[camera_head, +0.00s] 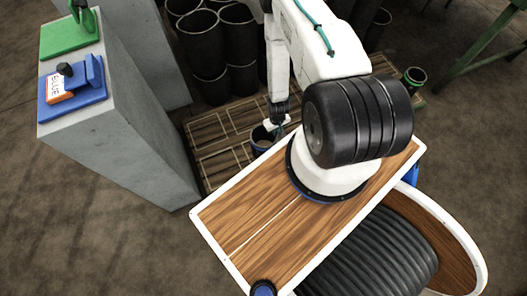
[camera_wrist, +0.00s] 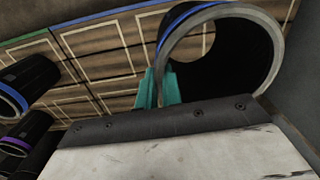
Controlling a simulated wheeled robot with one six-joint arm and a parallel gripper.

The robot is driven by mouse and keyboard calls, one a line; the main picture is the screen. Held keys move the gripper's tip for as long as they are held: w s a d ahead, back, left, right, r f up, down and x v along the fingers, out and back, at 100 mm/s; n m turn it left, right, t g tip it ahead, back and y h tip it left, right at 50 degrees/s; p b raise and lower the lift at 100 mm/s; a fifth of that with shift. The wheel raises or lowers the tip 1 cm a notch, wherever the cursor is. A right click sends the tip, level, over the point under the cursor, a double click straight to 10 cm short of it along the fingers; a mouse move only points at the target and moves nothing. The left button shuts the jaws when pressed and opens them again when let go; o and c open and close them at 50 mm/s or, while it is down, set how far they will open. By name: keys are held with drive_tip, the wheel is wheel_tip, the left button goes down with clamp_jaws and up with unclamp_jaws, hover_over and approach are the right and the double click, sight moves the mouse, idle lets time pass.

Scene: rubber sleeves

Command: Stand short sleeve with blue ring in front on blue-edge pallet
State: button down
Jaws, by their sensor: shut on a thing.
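My gripper (camera_head: 277,124) reaches down past the far edge of my deck. Its teal fingers show in the wrist view (camera_wrist: 160,88), closed on the wall of a black sleeve (camera_wrist: 235,50) with a grey rim and a blue ring near the rim. The sleeve also shows under the gripper in the head view (camera_head: 261,137), over the wooden pallet (camera_head: 207,133). Its lower end is hidden, so I cannot tell whether it touches the boards. The pallet in the wrist view (camera_wrist: 100,60) has white outlines and a blue and green strip along its edge.
Several black sleeves (camera_head: 205,50) stand at the back. In the wrist view, a blue-ringed sleeve (camera_wrist: 28,82) and a purple-ringed one (camera_wrist: 25,132) are at the left. A concrete block (camera_head: 125,125) with a panel marked BLUE (camera_head: 72,92) stands left of the pallet.

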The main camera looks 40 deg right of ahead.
drive_tip(key=s+a+f, duration=0.2)
drive_tip(key=s+f, duration=0.6)
drive_tip(key=s, duration=0.2)
drive_tip(key=w+d+f, duration=0.2)
drive_tip(key=w, duration=0.5)
drive_tip(key=w+d+f, duration=0.3)
drive_tip(key=w, duration=0.4)
drive_tip(key=shift+w+d+f+m, duration=0.25)
drive_tip(key=shift+w+d+m, duration=0.05)
drive_tip(key=shift+w+d, duration=0.05)
drive_tip(key=c, duration=1.6)
unclamp_jaws()
drive_tip(key=shift+f, duration=0.1)
drive_tip(key=shift+o, duration=0.2)
